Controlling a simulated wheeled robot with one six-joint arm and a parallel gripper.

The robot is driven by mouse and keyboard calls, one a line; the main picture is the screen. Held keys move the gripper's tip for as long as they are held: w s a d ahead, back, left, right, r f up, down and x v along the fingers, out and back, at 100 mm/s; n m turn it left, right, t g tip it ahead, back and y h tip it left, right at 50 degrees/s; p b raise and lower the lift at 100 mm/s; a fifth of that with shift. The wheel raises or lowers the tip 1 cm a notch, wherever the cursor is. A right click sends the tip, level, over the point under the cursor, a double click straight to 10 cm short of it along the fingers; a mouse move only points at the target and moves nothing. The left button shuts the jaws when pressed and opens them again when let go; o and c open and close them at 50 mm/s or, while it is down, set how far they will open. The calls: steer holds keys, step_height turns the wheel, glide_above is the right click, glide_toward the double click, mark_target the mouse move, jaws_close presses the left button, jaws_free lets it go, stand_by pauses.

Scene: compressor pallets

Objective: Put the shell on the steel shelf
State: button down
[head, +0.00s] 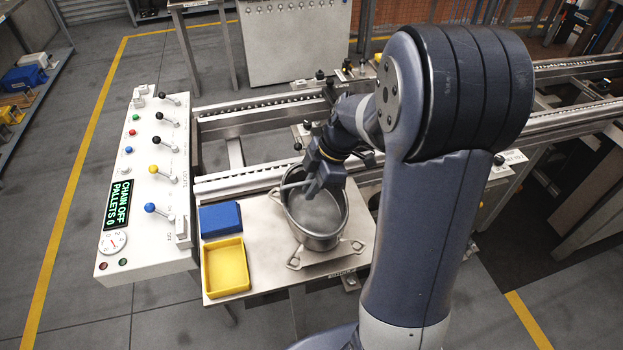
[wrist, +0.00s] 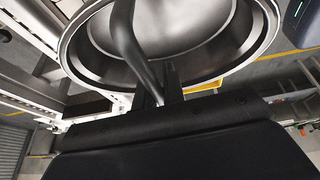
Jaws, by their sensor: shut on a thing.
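The shell (head: 321,236) is an open oval steel vessel at the centre of the head view, over the steel tabletop (head: 225,220). Its wide rim and inside fill the top of the wrist view (wrist: 262,42). My gripper (head: 312,186) reaches in from above and is shut at the shell's mouth. A dark bar (wrist: 132,45) crosses the mouth down to the fingertips (wrist: 160,95). Metal lugs (head: 294,264) show around the shell's bottom. I cannot tell whether it rests on the tabletop or hangs just above. No label I can read marks the steel shelf.
A blue block (head: 220,218) and a yellow tray (head: 225,268) sit left of the shell. A white control panel (head: 150,190) with levers stands further left. A roller conveyor (head: 240,183) runs behind. A rack (head: 40,105) with bins stands at the far left.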

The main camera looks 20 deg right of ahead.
mark_target(303, 212)
steer(key=shift+f, duration=1.8)
steer(key=c, duration=1.5)
jaws_free()
steer(key=shift+s+f, duration=0.1)
steer(key=v, duration=1.2)
steer(key=shift+a, duration=0.1)
